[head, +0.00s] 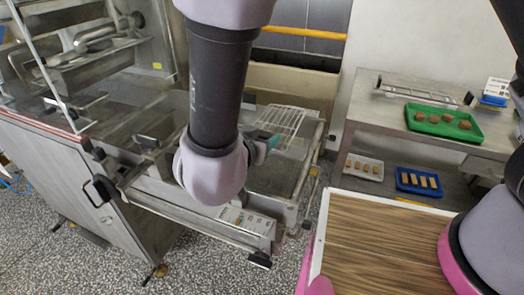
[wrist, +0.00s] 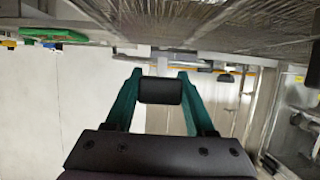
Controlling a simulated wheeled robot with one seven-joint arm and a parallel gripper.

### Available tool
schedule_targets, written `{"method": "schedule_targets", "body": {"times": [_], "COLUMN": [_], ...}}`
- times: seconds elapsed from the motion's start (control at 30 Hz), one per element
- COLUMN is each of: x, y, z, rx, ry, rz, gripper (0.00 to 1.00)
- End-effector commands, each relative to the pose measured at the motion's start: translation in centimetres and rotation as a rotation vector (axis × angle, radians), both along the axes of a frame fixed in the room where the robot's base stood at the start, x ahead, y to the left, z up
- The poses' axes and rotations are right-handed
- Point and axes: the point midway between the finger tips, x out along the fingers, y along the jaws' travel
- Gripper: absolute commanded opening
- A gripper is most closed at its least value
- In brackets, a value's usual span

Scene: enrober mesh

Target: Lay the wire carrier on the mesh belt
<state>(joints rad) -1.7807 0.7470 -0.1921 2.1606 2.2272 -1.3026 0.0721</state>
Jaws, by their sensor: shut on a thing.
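The wire carrier (head: 284,121) is a pale wire grid, seen in the head view just beyond my gripper (head: 272,142). My gripper has teal fingers and is shut on the carrier's black grip block (wrist: 160,91), which shows between the fingertips in the wrist view. The mesh belt (head: 279,174) is the grey surface in the steel machine frame, below and beside my gripper. My forearm hides part of it. The carrier appears raised above the belt's far part; its exact height I cannot tell. The wrist view shows no clear wires.
A steel table (head: 365,105) at the right holds a second wire rack (head: 420,94) and a green tray (head: 443,122) of brown pieces. White (head: 363,167) and blue (head: 419,181) trays sit on its lower shelf. Machine side rails and black knobs border the belt.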

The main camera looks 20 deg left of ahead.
Motion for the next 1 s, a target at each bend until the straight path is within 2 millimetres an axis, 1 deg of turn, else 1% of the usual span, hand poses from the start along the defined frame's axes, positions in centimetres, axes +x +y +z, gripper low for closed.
{"method": "schedule_targets", "body": {"times": [0.13,0.3,0.37,0.73,0.77,0.8,0.83,1.0], "x": [0.0,0.0,0.0,0.0,0.0,0.0,0.0,0.0], "y": [0.0,0.0,0.0,0.0,0.0,0.0,0.0,0.0], "z": [-1.2,-3.8,-4.4,-4.8,-4.8,-4.7,-4.7,-4.7], "rx": [-0.002,-0.002,-0.001,0.0,0.0,0.001,0.001,0.001], "ry": [-0.001,-0.001,-0.001,-0.001,0.0,0.0,0.0,0.0], "rz": [0.001,0.002,0.001,0.001,0.001,0.001,0.001,0.001], "gripper": [0.0,0.0,0.0,0.0,0.62,0.77,0.84,0.84]}}
